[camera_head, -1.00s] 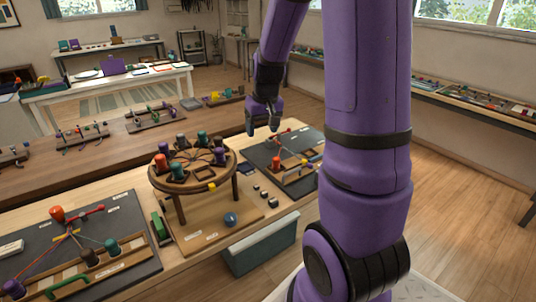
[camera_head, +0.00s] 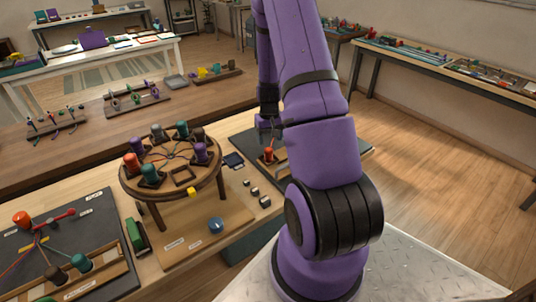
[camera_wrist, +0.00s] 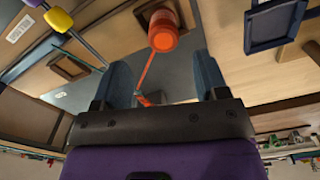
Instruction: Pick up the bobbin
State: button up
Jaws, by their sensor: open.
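My gripper (camera_head: 268,132) hangs over the dark mat (camera_head: 240,143) on the right part of the table, partly hidden behind my arm. An orange-red bobbin (camera_head: 268,155) stands on that mat, just below the gripper. In the wrist view my gripper (camera_wrist: 161,68) is open, its two dark fingers spread apart and empty. The orange bobbin (camera_wrist: 163,32) shows just beyond the fingertips, roughly midway between them. An orange cord (camera_wrist: 148,68) runs from it down between the fingers.
A round wooden braiding stand (camera_head: 130,184) carries several coloured bobbins to the left of my arm. A blue ball-like piece (camera_head: 216,225) lies on its base. Small dark blocks (camera_head: 254,191) sit to its right. Another dark mat (camera_head: 98,210) with cords and bobbins is at front left.

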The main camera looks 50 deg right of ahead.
aim_at(269, 149)
jog(key=shift+s+a+f, duration=0.1)
jog(key=shift+a+f, duration=0.1)
jog(key=shift+f, duration=1.5)
jog(key=shift+a+f, duration=0.15)
jog(key=shift+f, duration=1.5)
jog(key=c, duration=1)
